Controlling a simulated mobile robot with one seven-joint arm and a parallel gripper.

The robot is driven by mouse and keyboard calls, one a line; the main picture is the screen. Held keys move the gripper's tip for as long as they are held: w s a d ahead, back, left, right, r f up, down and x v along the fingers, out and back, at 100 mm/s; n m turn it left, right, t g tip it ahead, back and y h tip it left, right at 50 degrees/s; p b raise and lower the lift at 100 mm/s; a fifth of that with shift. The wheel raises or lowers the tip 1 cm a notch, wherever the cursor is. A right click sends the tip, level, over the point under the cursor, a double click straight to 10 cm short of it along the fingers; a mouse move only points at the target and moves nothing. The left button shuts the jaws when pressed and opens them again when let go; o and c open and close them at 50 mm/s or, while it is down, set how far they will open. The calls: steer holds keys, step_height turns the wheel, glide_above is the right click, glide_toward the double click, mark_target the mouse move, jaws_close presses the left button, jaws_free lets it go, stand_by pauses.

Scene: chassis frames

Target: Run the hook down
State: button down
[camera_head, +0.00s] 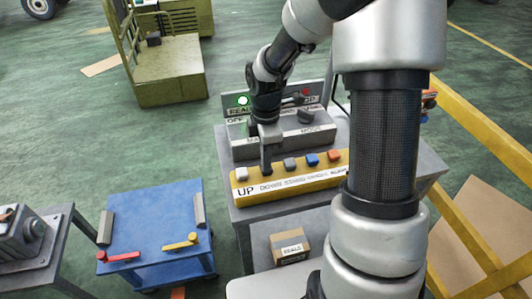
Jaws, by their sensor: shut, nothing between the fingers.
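A yellow control box (290,183) with a row of coloured buttons lies on the grey bench. A pale button (241,173) is at its left end above the label UP, and the label DOWN follows to its right. No hook is in view.
Behind the box stands a grey console (285,143) with a lit green lamp (243,100) and a red lamp (306,92). A blue cart (155,225) is at left, a yellow rail (480,115) at right. A carton (288,247) sits on the lower shelf.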

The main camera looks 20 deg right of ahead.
steer(key=shift+f, duration=0.1)
steer(key=shift+f+b, duration=0.55)
steer(key=shift+f, duration=0.4)
steer(key=shift+s+f, duration=0.15)
steer(key=shift+s, duration=0.2)
steer(key=shift+f, duration=0.1)
steer(key=shift+d+f, duration=0.1)
steer(key=shift+d, duration=0.05)
stand_by(1.6)
step_height(320, 180, up, 19)
steer(key=p, duration=0.1)
steer(key=shift+w, duration=0.2)
stand_by(0.3)
stand_by(0.6)
